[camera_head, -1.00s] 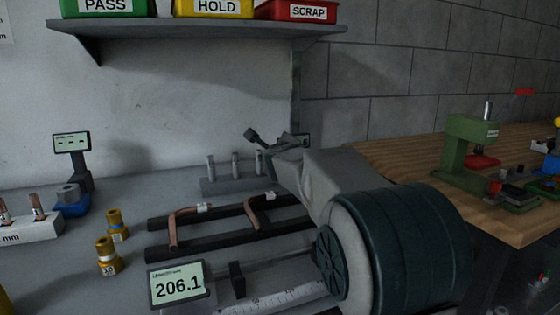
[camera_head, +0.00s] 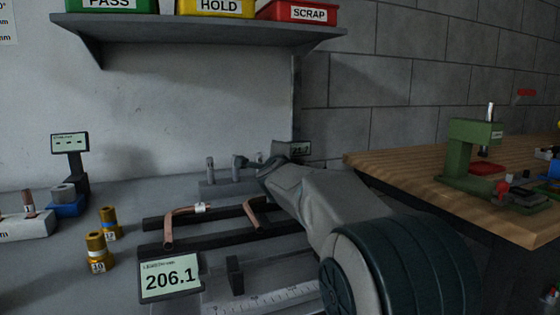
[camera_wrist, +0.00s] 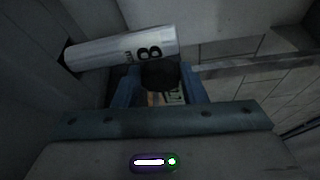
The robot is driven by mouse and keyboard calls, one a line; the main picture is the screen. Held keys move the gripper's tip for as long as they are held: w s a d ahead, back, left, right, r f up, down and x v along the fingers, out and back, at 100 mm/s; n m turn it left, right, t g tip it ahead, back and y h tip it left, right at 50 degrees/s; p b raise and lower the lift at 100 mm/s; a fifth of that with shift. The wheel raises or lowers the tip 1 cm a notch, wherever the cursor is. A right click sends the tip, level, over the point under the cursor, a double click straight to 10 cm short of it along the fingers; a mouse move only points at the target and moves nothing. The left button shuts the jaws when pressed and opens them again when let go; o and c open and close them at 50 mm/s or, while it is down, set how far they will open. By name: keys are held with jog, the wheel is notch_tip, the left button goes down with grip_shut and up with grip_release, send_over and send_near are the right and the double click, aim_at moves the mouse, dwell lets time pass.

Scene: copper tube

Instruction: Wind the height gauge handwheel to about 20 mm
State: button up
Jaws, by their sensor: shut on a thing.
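The height gauge is mostly hidden behind my wrist in the head view; part of a small dark display (camera_head: 300,149) shows just past it, its digits too small to read surely. In the wrist view a dark round knob (camera_wrist: 160,73), apparently the handwheel, sits between the two blue-grey fingers of my gripper (camera_wrist: 160,90). My gripper is shut on it. Part of a pale display (camera_wrist: 174,94) shows below the knob, mostly covered, so I cannot read it. In the head view the fingertips are hard to make out.
A white cylinder marked 8 (camera_wrist: 125,47) lies across the wrist view close to the fingers. Two bent copper tubes (camera_head: 182,219) (camera_head: 254,212) rest on black rails in front of my arm. A length display (camera_head: 170,278) reads 206.1. A shelf (camera_head: 200,36) hangs above.

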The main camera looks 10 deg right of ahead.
jog(key=o, duration=1)
jog(key=m+p, duration=0.1)
jog(key=p, duration=0.1)
jog(key=r+m+g+p, duration=0.1)
jog(key=p, duration=0.1)
jog(key=shift+m+y, duration=0.3)
jog(key=m+y+p, duration=0.1)
jog(key=m+p, duration=0.1)
jog(key=p, duration=0.1)
jog(key=m+g+y+p, duration=0.1)
jog(key=m+p, duration=0.1)
jog(key=p, duration=0.1)
jog(key=shift+d+r, duration=0.15)
jog(key=shift+d, duration=0.05)
jog(key=shift+f+m+g, duration=0.25)
jog(key=shift+m+g, duration=0.05)
jog(key=shift+m, duration=0.1)
jog(key=shift+p, duration=0.35)
